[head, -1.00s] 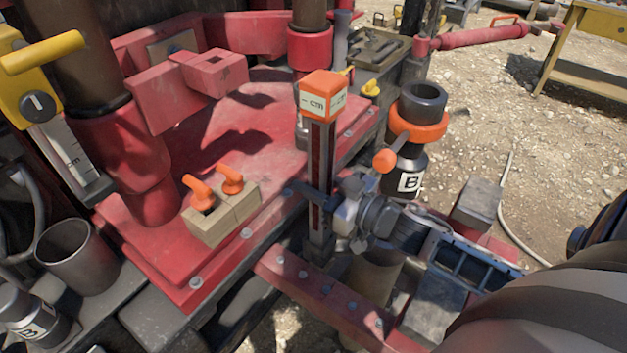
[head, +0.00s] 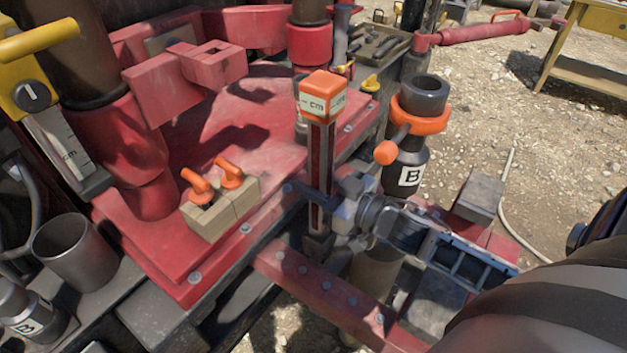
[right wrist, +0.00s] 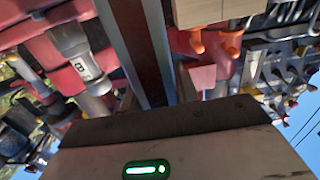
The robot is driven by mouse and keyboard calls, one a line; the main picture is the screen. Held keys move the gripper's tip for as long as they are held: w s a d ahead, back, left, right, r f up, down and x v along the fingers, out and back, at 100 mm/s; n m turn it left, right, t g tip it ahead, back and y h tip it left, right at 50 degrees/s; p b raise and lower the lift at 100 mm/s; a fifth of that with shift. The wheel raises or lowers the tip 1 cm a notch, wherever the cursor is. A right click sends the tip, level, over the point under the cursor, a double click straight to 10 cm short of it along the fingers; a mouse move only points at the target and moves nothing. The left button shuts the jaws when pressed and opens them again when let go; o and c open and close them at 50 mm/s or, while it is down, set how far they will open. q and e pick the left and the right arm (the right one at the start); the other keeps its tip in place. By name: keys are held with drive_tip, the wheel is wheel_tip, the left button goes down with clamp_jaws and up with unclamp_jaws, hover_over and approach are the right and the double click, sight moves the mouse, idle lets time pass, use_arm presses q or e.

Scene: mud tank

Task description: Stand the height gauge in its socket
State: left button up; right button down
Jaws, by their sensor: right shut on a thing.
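The height gauge (head: 321,165) is an upright dark and red post with an orange cap marked "cm". My right gripper (head: 322,200) comes in from the right and is shut on the lower part of the post. The post also shows close up in the right wrist view (right wrist: 150,45). Its foot (head: 318,245) is near the edge of the red deck, above or beside a red beam; I cannot tell whether it touches. My left gripper is not in view.
A wooden block with orange handles (head: 220,207) sits on the red deck (head: 265,115). A pipe marked B with an orange collar (head: 409,150) stands close to the right of the gauge. A yellow gauge (head: 30,85) and an open grey cup (head: 75,250) are at the left.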

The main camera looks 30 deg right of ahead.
drive_tip(key=shift+f, duration=0.4)
idle(0.3)
drive_tip(key=c, duration=1)
unclamp_jaws()
drive_tip(key=shift+o, duration=0.2)
drive_tip(key=shift+f, duration=0.1)
drive_tip(key=shift+f, duration=0.1)
drive_tip(key=shift+s, duration=0.1)
drive_tip(key=v, duration=0.7)
drive_tip(key=shift+s+b, duration=0.15)
drive_tip(key=shift+b, duration=0.25)
